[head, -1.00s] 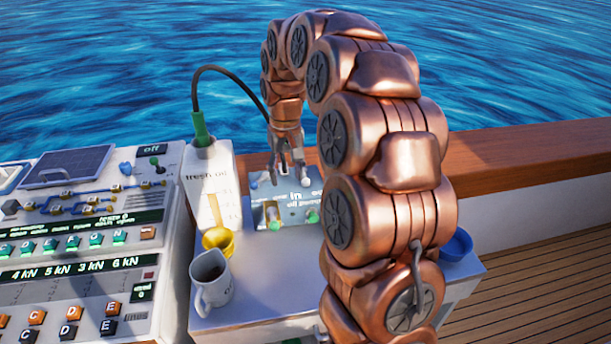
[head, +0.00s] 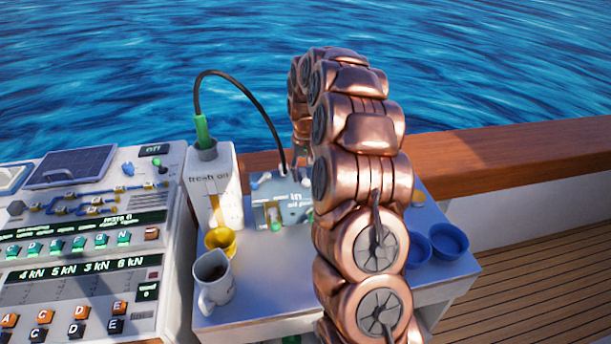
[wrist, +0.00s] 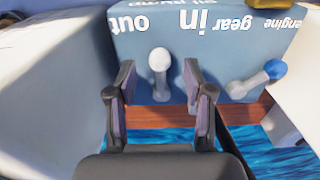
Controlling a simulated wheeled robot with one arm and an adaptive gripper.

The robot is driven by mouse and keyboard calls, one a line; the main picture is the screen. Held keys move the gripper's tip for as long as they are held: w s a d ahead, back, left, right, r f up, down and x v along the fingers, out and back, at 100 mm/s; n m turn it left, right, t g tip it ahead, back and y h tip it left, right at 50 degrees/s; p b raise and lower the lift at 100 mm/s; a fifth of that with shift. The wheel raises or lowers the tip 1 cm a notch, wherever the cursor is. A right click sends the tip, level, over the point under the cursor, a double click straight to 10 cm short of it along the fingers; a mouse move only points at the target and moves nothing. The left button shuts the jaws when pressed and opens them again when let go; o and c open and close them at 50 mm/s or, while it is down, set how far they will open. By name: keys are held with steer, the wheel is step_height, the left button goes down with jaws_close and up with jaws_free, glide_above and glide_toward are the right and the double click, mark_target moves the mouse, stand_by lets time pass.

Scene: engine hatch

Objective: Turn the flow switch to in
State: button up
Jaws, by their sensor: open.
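The blue-grey oil pump panel (head: 268,212) stands on the white table; it also shows in the wrist view (wrist: 215,55), with "in", "out" and "gear" lettering upside down. In the wrist view a white-knobbed lever (wrist: 158,62) sits on the panel below the "in" and "out" lettering. A blue-knobbed lever (wrist: 273,70) is to its right. I cannot read which lever is labelled flow. My gripper (wrist: 159,76) is open, with one finger on each side of the white-knobbed lever in the picture. Contact cannot be told. In the head view my arm mostly hides the gripper.
The fresh oil canister (head: 214,185) stands left of the panel, with a black hose (head: 243,85) arching over. A yellow cup (head: 220,241), a white jug (head: 214,284) and a blue bowl (head: 449,241) stand on the table. A control console (head: 85,190) is at left.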

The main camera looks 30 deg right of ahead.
steer(key=shift+f, duration=1.2)
steer(key=shift+c, duration=0.2)
jaws_close()
